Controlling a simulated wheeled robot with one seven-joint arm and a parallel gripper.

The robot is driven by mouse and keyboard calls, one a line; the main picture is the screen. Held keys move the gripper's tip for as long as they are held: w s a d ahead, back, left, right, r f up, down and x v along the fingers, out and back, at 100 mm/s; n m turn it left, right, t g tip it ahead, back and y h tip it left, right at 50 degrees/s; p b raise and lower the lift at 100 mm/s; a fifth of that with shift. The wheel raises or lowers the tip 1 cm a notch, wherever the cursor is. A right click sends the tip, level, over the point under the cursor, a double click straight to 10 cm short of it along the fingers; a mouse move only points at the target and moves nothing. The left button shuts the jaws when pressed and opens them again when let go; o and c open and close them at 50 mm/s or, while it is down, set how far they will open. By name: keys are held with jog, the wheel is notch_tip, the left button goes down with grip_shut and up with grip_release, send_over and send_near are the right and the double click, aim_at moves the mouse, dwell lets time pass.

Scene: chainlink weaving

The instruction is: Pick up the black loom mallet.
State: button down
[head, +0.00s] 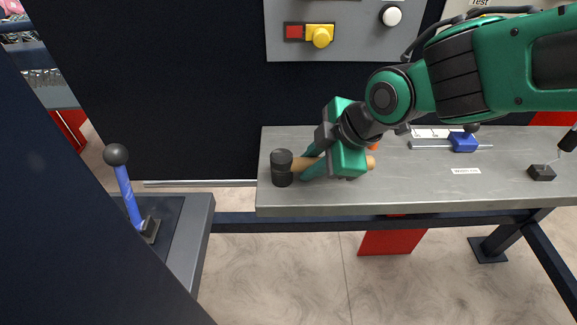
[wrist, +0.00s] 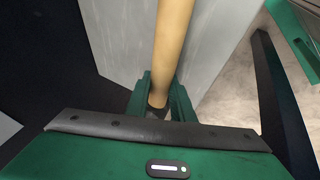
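The black loom mallet (head: 282,168) is at the left end of the grey metal table, with its black head to the left and its wooden handle running right. My green gripper (head: 314,166) reaches down over the handle, just right of the head. In the wrist view the tan handle (wrist: 174,35) runs down between the two green fingers (wrist: 160,97), which sit close against it on both sides. My gripper looks shut on the handle. My gripper hides the middle of the handle in the head view. I cannot tell whether the mallet touches the tabletop.
The grey table (head: 420,190) holds a blue block on a rod (head: 462,142), a white label (head: 466,171) and a small black base (head: 541,172) at right. A panel with red and yellow buttons (head: 319,37) is behind. A blue lever (head: 128,195) stands at left.

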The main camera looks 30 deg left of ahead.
aim_at(311, 159)
jog(key=shift+r, duration=0.15)
notch_tip(311, 159, up, 10)
jog(key=shift+f, duration=0.1)
dwell(0.5)
